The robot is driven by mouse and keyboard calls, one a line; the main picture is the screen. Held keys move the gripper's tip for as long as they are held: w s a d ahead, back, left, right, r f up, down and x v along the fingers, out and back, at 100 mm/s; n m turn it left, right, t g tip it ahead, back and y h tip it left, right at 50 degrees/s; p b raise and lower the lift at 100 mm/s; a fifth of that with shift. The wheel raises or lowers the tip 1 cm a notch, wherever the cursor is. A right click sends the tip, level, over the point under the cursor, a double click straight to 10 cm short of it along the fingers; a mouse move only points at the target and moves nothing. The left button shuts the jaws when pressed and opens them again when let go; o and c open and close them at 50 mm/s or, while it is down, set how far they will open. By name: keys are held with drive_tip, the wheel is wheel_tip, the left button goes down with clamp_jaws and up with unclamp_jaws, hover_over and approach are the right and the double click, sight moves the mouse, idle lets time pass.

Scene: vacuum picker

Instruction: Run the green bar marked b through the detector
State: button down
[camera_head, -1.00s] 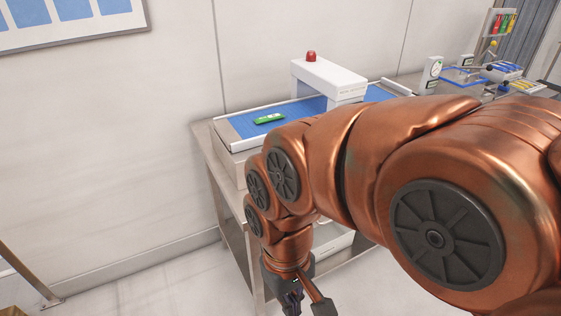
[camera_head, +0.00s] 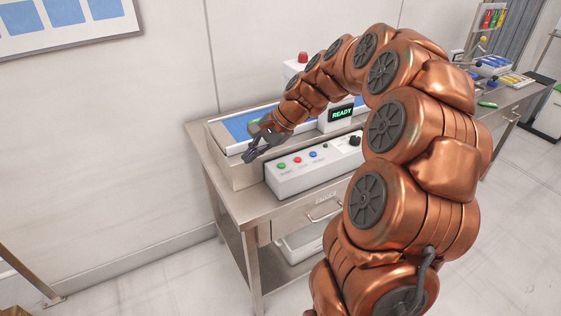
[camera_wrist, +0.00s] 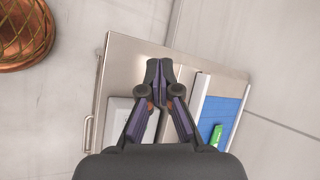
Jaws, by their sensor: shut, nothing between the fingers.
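A green bar (camera_wrist: 217,135) lies on the blue conveyor belt (camera_wrist: 226,116) in the wrist view, near the lower edge. In the head view only a sliver of the green bar (camera_head: 254,121) shows, behind my gripper, and its letter cannot be read. The white detector arch (camera_head: 292,68) with a red lamp (camera_head: 303,57) stands over the belt, mostly hidden by my arm. My gripper (camera_head: 247,159) is shut and empty above the front-left edge of the conveyor unit. In the wrist view its fingertips (camera_wrist: 159,68) touch each other, beside the bar.
A green READY display (camera_head: 341,113) faces front. A white control box (camera_head: 300,176) with several coloured buttons sits on the steel table (camera_head: 262,205) in front of the conveyor. Another small green item (camera_head: 488,104) lies on the bench at right.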

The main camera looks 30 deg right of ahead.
sight(283, 165)
drive_tip(key=w+d+m+t+p, duration=0.1)
drive_tip(key=w+d+m, duration=0.3)
drive_tip(key=d, duration=0.9)
drive_tip(key=shift+w+m+t, duration=0.25)
drive_tip(key=shift+m+t, duration=0.35)
drive_tip(key=shift+t, duration=0.3)
drive_tip(key=shift+f, duration=0.2)
drive_tip(key=shift+f+b, duration=2.45)
drive_tip(key=shift+f, duration=1.85)
drive_tip(key=shift+f, duration=0.2)
drive_tip(key=shift+f, duration=0.25)
